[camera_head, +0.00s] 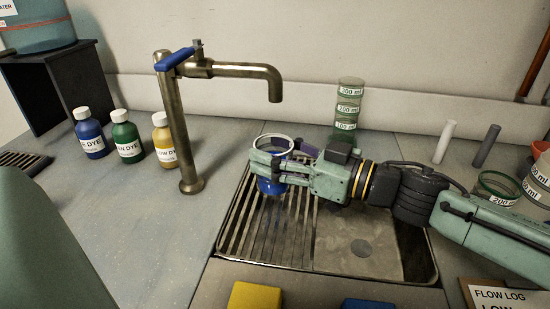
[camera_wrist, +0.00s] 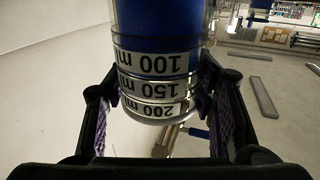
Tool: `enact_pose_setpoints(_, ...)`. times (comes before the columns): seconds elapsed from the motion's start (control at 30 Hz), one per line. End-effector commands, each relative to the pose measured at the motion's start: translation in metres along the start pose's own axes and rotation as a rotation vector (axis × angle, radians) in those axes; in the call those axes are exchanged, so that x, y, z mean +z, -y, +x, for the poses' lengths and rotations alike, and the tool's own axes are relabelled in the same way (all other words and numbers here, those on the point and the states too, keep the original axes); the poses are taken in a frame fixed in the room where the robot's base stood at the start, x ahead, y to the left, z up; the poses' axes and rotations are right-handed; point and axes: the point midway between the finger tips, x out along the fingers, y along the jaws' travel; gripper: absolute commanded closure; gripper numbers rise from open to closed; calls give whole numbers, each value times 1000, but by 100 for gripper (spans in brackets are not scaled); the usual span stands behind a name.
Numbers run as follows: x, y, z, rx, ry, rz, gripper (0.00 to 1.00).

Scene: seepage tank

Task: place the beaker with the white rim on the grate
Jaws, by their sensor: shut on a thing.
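The beaker with the white rim (camera_head: 272,145) is between the fingers of my gripper (camera_head: 272,165), with blue liquid (camera_head: 271,187) in its lower part. In the wrist view the beaker (camera_wrist: 160,75) shows marks of 100, 150 and 200 ml, and both fingers of my gripper (camera_wrist: 160,110) press on its sides. The beaker looks upright over the left, slatted part of the sink. The grate (camera_head: 255,230) is this slatted metal rack. Whether the beaker's base touches the grate cannot be told.
A brass tap (camera_head: 184,130) with a blue lever stands behind and left of the grate. Blue (camera_head: 90,135), green (camera_head: 126,138) and yellow (camera_head: 162,140) dye bottles stand at left. A tall green-rimmed cylinder (camera_head: 347,105) stands behind my gripper. Yellow (camera_head: 254,297) and blue blocks lie in front.

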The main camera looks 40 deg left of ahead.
Motion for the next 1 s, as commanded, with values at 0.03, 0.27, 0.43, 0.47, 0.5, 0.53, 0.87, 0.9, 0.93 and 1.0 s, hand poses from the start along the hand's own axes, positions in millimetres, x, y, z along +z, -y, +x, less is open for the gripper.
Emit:
enact_pose_setpoints(0.03,7,1,0,-1,-2,3,77)
enact_pose_setpoints(0.27,21,0,0,0,-2,-1,77)
enact_pose_setpoints(0.43,21,0,0,1,-2,0,77)
enact_pose_setpoints(0.47,22,0,0,1,-2,0,77)
enact_pose_setpoints(0.5,23,0,0,1,-2,0,77)
enact_pose_setpoints(0.53,24,0,0,1,-2,0,77)
enact_pose_setpoints(0.87,25,0,0,1,-1,0,32)
enact_pose_setpoints(0.9,25,0,0,1,-1,0,29)
enact_pose_setpoints(0.93,25,0,0,1,-1,0,29)
enact_pose_setpoints(1.0,25,0,0,1,-1,0,29)
